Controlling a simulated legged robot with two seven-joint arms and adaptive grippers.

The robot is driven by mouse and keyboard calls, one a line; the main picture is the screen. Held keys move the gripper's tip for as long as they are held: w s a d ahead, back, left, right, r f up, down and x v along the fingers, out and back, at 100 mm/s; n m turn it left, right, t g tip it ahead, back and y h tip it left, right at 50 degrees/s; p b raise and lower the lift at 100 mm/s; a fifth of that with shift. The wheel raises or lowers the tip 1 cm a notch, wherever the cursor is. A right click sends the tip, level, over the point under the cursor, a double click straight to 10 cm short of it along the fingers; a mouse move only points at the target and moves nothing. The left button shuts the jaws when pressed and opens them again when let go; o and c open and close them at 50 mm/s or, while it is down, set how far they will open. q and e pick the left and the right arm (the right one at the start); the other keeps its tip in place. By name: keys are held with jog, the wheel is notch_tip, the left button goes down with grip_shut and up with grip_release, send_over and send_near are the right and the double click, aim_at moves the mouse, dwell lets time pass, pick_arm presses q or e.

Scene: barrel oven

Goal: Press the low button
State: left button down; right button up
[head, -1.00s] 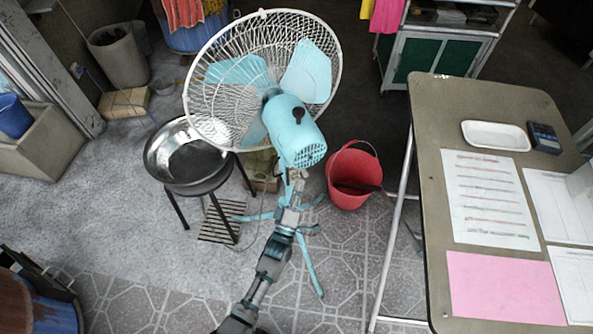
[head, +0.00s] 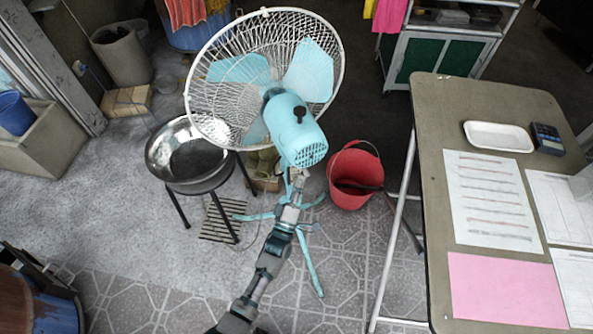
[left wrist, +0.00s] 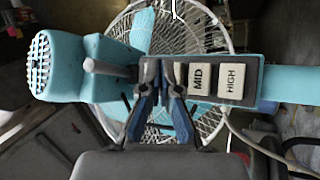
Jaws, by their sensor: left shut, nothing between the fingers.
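A light blue pedestal fan (head: 297,132) with a white wire cage stands upright on the floor. In the left wrist view, its dark button panel (left wrist: 248,62) shows a white MID button (left wrist: 200,77) and a white HIGH button (left wrist: 231,80). Another pale button (left wrist: 179,72) left of MID is mostly hidden by my finger, and its label cannot be read. My left gripper (left wrist: 161,72) is shut and empty, its fingertips in front of the panel; contact cannot be told. In the head view, my left gripper (head: 301,177) is just below the motor housing. My right gripper is not in view.
A red bucket (head: 354,176) stands right of the fan. A black stool bearing a metal bowl (head: 157,158) stands to the left. A table (head: 437,178) with papers and a white tray (head: 498,136) fills the right. Patterned floor is open in front.

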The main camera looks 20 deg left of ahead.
pick_arm(q)
jog(key=shift+w, duration=0.1)
dwell(0.6)
jog(key=shift+w+a+r, duration=0.1)
jog(key=shift+w+a, duration=0.1)
jog(key=shift+a, duration=0.05)
jog(key=shift+w+a, duration=0.25)
jog(key=shift+a, duration=0.05)
dwell(0.7)
jog(key=shift+s+d, duration=0.1)
jog(key=shift+d, duration=0.05)
jog(key=shift+s+d, duration=0.5)
dwell(0.3)
